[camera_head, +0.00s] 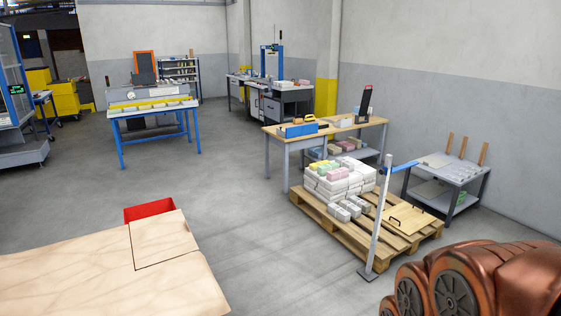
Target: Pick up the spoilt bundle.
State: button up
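A stack of white bundles (325,187) stands on a wooden pallet (345,237) right of the middle. Yellow-green, pink and white bundles (338,174) lie on top of the stack. More coloured bundles (338,147) lie on the lower shelf of the wooden-topped table behind. I cannot tell from this distance which bundle is spoilt. My gripper is not in view; only copper-coloured parts of my arm show at the lower right.
A post with a blue arm (378,220) stands at the pallet's front. A pale wooden top (90,275) fills the lower left, with a red bin (149,210) behind it. A grey cart (450,170) stands right. The floor between the wooden top and pallet is clear.

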aim_at(366, 207)
jog(key=i, duration=3.8)
jog(key=z, duration=0.6)
jog(key=i, duration=1.8)
jog(key=z, duration=0.3)
